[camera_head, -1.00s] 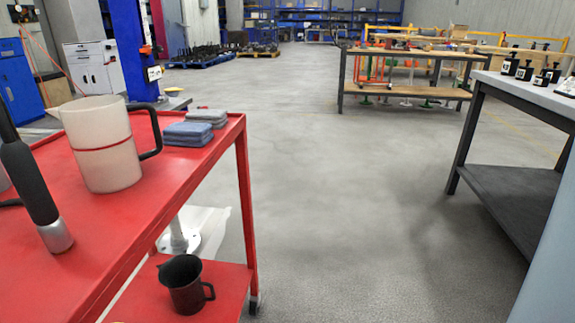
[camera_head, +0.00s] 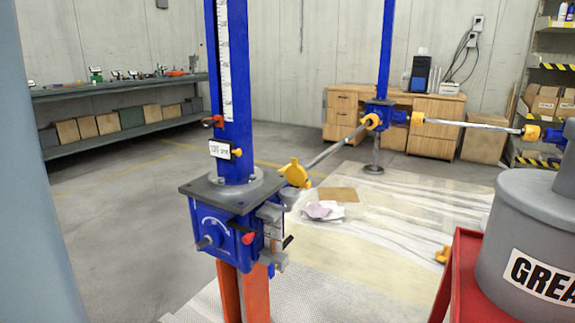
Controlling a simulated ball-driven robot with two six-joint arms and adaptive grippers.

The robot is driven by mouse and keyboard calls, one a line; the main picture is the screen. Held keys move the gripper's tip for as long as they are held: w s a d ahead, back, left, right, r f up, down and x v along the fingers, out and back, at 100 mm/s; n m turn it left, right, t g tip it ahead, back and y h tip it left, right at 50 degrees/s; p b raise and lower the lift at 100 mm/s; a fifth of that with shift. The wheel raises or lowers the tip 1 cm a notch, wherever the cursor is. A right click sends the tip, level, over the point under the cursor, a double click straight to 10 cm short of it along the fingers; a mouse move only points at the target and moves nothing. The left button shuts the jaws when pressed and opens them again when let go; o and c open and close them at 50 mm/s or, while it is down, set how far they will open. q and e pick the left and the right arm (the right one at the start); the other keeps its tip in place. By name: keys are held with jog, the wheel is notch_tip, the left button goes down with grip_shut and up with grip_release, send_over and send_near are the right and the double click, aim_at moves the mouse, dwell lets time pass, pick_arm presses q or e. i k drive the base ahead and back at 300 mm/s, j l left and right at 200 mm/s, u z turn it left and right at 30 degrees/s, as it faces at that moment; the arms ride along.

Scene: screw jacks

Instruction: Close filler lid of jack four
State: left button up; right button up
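A blue screw jack (camera_head: 222,228) stands close in front, left of the middle, on orange legs with a grey top plate. A blue column with a scale (camera_head: 231,90) rises from it and carries a small white label (camera_head: 220,149), too small to read surely. A yellow part (camera_head: 295,173) and a small grey cup-like part (camera_head: 289,196) sit at the plate's right side; I cannot tell whether either is the filler lid. A second blue jack (camera_head: 379,113) stands farther back, and part of a third (camera_head: 570,135) shows at the right edge. Neither gripper is in view.
A grey grease drum (camera_head: 528,225) stands on a red cart (camera_head: 464,275) at the right. Shafts with yellow couplings (camera_head: 480,125) join the jacks. Sheeting with rags (camera_head: 323,210) covers the floor behind the near jack. Open floor (camera_head: 110,230) lies to the left.

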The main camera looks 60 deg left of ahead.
aim_at(295, 175)
jog(key=u, duration=1.65)
jog(key=k, duration=0.1)
jog(key=u, duration=0.05)
